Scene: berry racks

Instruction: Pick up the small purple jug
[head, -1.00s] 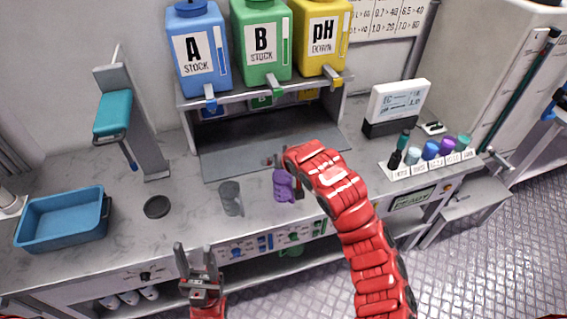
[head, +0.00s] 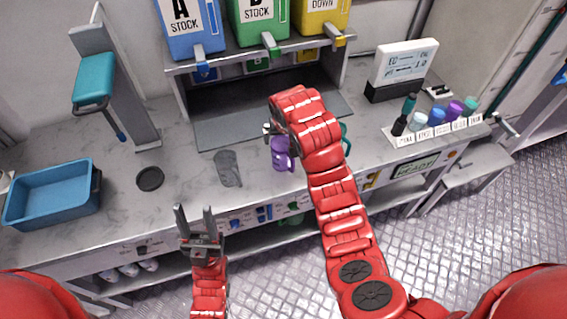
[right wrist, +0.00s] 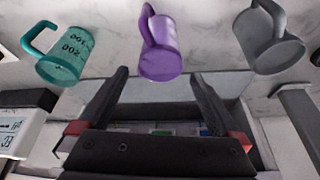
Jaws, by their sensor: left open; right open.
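The small purple jug (head: 281,153) stands on the grey counter, partly hidden by my right arm in the head view. In the right wrist view the purple jug (right wrist: 163,48) shows at the top middle, its handle toward the upper left. My right gripper (right wrist: 158,78) is open and empty, its fingers pointing toward the jug with a gap between. In the head view the right gripper (head: 270,129) is mostly hidden behind its wrist, beside and above the jug. My left gripper (head: 196,215) is open and empty in front of the counter's front edge.
A grey jug (head: 228,168) stands left of the purple one. A teal jug (right wrist: 62,55) stands on its other side, mostly hidden by my arm in the head view. A shelf (head: 184,93) with coloured tanks stands behind. A blue tub (head: 52,203) is at the left.

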